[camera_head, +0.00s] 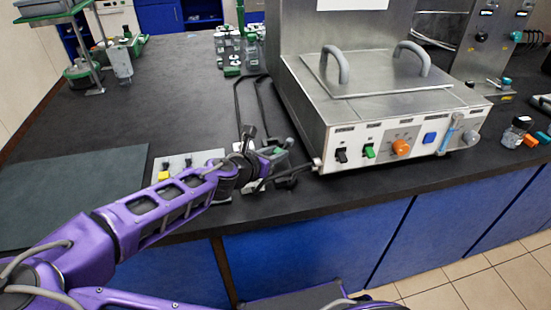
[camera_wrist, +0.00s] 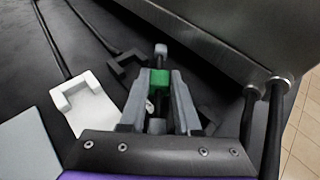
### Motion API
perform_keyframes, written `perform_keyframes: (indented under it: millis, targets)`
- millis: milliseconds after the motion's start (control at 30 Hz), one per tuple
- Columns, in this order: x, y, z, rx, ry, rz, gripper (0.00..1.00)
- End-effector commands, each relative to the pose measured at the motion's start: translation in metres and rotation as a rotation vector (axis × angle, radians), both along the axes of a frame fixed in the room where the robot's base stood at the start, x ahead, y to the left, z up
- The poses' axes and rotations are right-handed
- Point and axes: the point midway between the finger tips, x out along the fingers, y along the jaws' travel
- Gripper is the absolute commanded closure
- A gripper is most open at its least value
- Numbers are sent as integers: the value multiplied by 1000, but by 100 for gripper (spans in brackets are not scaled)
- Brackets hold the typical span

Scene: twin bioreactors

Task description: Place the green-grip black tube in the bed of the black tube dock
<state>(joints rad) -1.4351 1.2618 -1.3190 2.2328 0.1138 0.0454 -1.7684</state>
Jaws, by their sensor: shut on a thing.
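My gripper (camera_wrist: 160,92) is shut on the green grip (camera_wrist: 160,79) of the black tube. The black tube (camera_wrist: 160,63) points away from my gripper and ends in a grey tip (camera_wrist: 161,48). A black tube dock (camera_wrist: 126,66) lies on the bench below and beyond the fingers, with part of it hidden by them. The tube appears above and to the right of the dock's visible end, not in its bed; the exact gap cannot be told. In the head view my gripper (camera_head: 279,152) is over the bench's front edge area, left of the steel unit, with the dock (camera_head: 288,182) below.
A white dock (camera_wrist: 88,106) lies left of the black one. The steel unit (camera_head: 400,115) with knobs stands close on the right. Black hoses (camera_head: 238,100) run back along the bench. A plate with a yellow block (camera_head: 164,176) is at left.

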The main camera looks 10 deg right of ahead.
Motion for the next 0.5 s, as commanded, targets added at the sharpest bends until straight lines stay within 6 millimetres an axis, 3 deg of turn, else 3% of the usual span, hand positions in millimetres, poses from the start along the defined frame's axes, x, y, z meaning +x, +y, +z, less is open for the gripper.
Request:
perform_keyframes:
  millis: [100,433,467,500]
  targets:
    - [0,0,-13,-1,-1,0,100]
    - [0,0,-15,-1,0,1,100]
    - [0,0,-15,0,0,1,64]
    - [0,0,-15,0,0,1,56]
